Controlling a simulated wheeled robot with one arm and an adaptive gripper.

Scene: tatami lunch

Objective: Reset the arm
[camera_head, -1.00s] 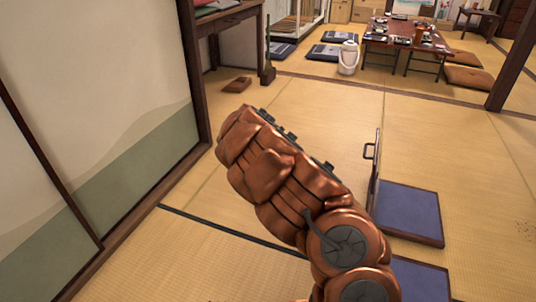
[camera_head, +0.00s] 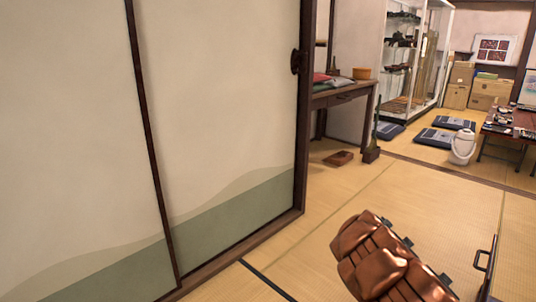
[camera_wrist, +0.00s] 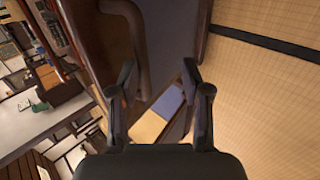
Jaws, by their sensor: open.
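My arm, a segmented copper-coloured limb, shows at the bottom right of the head view, over the tatami floor (camera_head: 300,262). My gripper itself is not visible in the head view. In the wrist view my gripper (camera_wrist: 160,95) has its two dark fingers apart with nothing held between them. Beyond the gap are a dark brown panel with a rounded bar and a pale and blue patch that I cannot identify surely.
A sliding door panel (camera_head: 225,120) fills the left. A wooden desk (camera_head: 345,97) stands behind it. A white pot (camera_head: 462,147), dark cushions (camera_head: 436,140) and a low table (camera_head: 508,137) are farther back. Open tatami lies in the middle.

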